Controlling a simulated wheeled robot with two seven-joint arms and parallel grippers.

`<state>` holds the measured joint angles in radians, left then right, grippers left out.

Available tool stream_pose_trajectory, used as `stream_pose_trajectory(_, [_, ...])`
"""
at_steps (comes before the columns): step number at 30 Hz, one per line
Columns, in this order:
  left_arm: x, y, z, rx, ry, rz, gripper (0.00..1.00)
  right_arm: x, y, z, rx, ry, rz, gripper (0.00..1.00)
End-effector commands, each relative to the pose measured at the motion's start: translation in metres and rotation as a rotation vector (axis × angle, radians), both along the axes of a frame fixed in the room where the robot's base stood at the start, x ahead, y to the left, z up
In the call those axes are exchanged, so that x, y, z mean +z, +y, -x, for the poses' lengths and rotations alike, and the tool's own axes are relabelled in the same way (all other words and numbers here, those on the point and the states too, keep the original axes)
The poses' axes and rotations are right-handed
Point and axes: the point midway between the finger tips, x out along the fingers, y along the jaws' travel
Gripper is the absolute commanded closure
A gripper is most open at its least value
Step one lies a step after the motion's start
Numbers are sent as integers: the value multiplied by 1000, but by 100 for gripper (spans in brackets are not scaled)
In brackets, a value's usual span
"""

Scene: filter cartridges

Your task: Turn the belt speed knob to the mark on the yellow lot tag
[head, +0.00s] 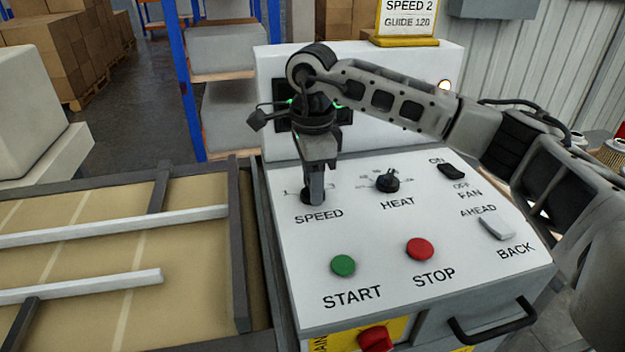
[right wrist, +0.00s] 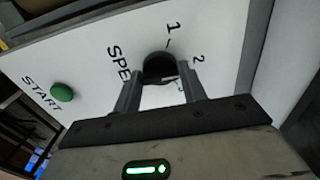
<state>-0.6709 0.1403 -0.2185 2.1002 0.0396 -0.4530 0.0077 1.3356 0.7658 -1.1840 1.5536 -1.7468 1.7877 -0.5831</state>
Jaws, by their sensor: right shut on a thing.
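The black SPEED knob (head: 312,196) is on the sloped white panel, at the left of its upper row. My right gripper (head: 314,192) comes down on it from above and is shut on it, hiding most of it in the head view. In the right wrist view the knob (right wrist: 160,66) sits between the two fingertips, with the marks 1 and 2 beside it. Which mark its pointer faces I cannot tell. The yellow lot tag (head: 406,40) stands on top of the panel's back and reads SPEED 2, GUIDE 120. My left gripper is not in view.
The HEAT knob (head: 387,182) is just right of SPEED. The green START button (head: 343,265) and red STOP button (head: 420,249) are nearer the front. FAN (head: 451,171) and AHEAD/BACK (head: 496,228) switches are at the right. A conveyor belt (head: 60,265) lies left.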

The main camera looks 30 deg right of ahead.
Motion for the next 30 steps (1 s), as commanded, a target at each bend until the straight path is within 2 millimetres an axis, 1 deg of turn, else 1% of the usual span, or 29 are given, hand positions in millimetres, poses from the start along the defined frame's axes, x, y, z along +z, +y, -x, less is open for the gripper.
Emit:
stream_pose_trajectory(6, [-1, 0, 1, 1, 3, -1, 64, 2, 0, -1, -2, -5, -2, 81])
stream_pose_trajectory(7, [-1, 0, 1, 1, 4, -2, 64, 2, 0, -1, -2, -5, -2, 53])
stream_pose_trajectory(9, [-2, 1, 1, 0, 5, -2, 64, 2, 0, -1, -2, -5, -2, 36])
stream_pose_trajectory(17, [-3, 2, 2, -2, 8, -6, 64, 1, 0, 0, -2, -2, 0, 36])
stream_pose_trajectory(20, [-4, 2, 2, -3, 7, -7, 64, 5, 0, -1, -2, -3, 0, 36])
stream_pose_trajectory(23, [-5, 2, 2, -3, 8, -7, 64, 18, 0, -1, -3, -7, -1, 36])
stream_pose_trajectory(26, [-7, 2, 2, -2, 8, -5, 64, 37, 0, -1, -2, -8, -2, 36])
stream_pose_trajectory(30, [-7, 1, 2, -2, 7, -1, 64, 72, 1, -1, -2, -8, -2, 36])
